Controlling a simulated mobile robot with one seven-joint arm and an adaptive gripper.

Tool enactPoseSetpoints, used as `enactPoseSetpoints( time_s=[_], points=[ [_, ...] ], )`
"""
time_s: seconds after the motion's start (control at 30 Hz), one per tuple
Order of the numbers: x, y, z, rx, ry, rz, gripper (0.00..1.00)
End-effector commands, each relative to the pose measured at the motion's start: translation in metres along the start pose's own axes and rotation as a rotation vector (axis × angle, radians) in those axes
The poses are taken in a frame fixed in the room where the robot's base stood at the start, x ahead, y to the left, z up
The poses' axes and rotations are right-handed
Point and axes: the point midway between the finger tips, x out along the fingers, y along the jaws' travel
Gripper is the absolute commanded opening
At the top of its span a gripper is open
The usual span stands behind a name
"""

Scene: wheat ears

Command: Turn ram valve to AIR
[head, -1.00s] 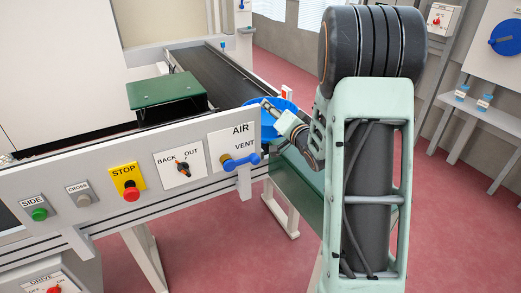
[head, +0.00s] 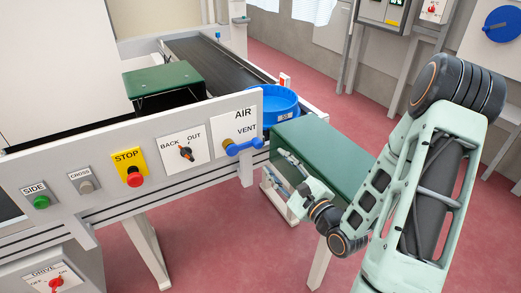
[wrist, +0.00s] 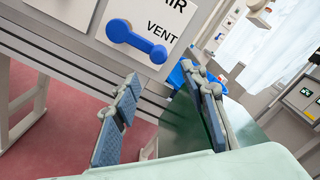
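The ram valve is a blue lever (head: 245,146) on a brass-coloured hub (head: 228,144), on a white plate marked AIR above and VENT to the right. The lever points right, just under the word VENT. In the wrist view the blue lever (wrist: 137,40) shows at the upper middle, beyond the fingers. My gripper (head: 280,167) is right of and a little below the valve, apart from it. Its two blue-padded fingers also show in the wrist view (wrist: 162,76), spread open with nothing between them.
Left along the panel are the BACK/OUT knob (head: 186,153), the STOP button (head: 134,177), CROSS (head: 87,186) and SIDE (head: 41,202) buttons. A blue tub (head: 281,104) stands behind the valve plate, and a green table (head: 325,155) lies behind my gripper. Floor shows below the panel.

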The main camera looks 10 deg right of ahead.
Motion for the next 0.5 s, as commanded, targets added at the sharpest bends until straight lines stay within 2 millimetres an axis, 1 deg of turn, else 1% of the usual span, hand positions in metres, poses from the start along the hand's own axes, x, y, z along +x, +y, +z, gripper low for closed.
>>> enactPoseSetpoints(
  time_s=[0.03, 0.1, 0.5],
  points=[
    [0.002, 0.004, -0.004, -0.004, -0.002, 0.0, 0.4],
    [0.005, 0.003, -0.005, -0.006, -0.002, 0.0, 0.4],
    [0.017, 0.004, -0.004, -0.006, 0.0, 0.001, 0.4]
  ],
)
